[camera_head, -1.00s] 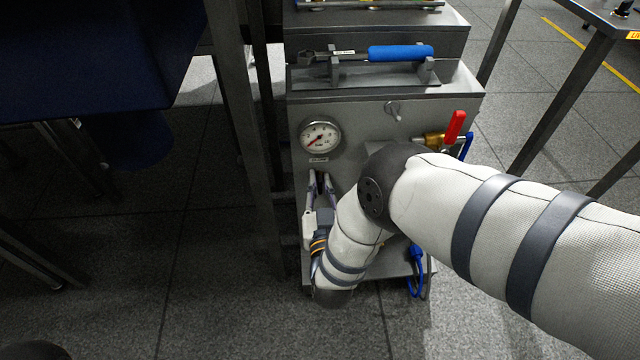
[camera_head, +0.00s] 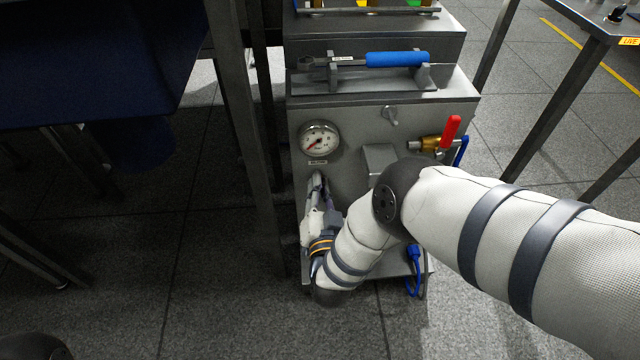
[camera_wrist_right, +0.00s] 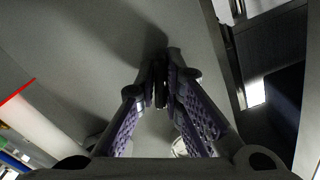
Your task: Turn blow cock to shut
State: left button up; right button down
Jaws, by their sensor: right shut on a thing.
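A grey metal cabinet (camera_head: 345,110) stands on the floor with a round white gauge (camera_head: 319,139) on its front. A small label, too small to read, sits under the gauge. Below it my right gripper (camera_head: 317,178) points up along the cabinet front, its fingers closed together. In the right wrist view the gripper (camera_wrist_right: 161,82) is shut on a thin dark piece at its tips, taken as the blow cock's handle (camera_wrist_right: 160,92). The fingers hide most of it, and its angle cannot be told. My left gripper is not in view.
A brass valve with a red lever (camera_head: 450,132) sticks out at the cabinet's right. A small grey knob (camera_head: 390,116) is on the front. A blue-handled tool (camera_head: 398,60) lies on brackets above. A dark table leg (camera_head: 245,140) stands close on the left.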

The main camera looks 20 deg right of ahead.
jog(key=m, duration=0.6)
jog(key=shift+m+p, duration=0.3)
jog(key=shift+p, duration=0.05)
jog(key=m, duration=0.5)
jog(key=shift+a+m, duration=0.1)
jog(key=shift+m, duration=0.3)
jog(key=c, duration=1.7)
grip_release()
jog(key=v, duration=1.2)
jog(key=shift+s, duration=0.1)
